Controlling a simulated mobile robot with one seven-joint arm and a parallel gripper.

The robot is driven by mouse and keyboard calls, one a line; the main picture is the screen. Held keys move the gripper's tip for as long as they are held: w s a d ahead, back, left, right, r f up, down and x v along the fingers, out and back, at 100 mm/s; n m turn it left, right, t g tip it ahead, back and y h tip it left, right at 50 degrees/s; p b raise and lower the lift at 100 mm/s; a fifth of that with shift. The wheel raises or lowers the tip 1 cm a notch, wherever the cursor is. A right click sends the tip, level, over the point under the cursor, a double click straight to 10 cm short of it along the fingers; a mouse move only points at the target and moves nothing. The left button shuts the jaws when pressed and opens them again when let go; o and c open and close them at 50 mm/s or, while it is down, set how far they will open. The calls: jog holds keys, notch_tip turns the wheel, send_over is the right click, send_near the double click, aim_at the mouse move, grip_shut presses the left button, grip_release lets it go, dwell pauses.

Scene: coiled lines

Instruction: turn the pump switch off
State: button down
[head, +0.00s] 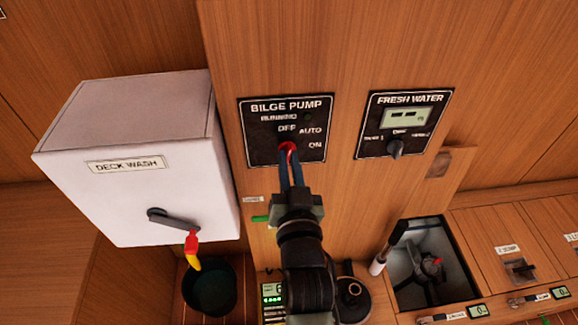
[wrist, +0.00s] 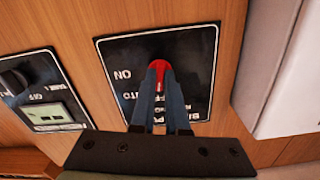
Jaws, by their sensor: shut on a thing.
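The bilge pump panel (head: 258,150) is a black plate with a white border on the wooden wall. It is lettered RUNNING, OFF, AUTO and ON. My gripper (head: 287,158) reaches up to the panel and is shut on the red switch. In the wrist view, the panel (wrist: 198,48) appears turned over, and the red switch (wrist: 159,68) shows between and beyond my fingertips (wrist: 161,88). Which label the switch points to I cannot tell.
A white deck wash box (head: 135,200) with a grey lever (head: 173,219) juts out at left. A fresh water panel (head: 432,130) with a dark knob (head: 395,150) is at right. Below stand a dark bucket (head: 209,288) and an open bin (head: 440,295).

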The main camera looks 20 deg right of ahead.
jog(key=shift+f+n+b, duration=0.1)
jog(key=shift+n+b, duration=0.35)
jog(key=shift+n, duration=0.65)
jog(key=c, duration=0.9)
grip_release()
jog(key=b+v, duration=0.1)
jog(key=v, duration=1.2)
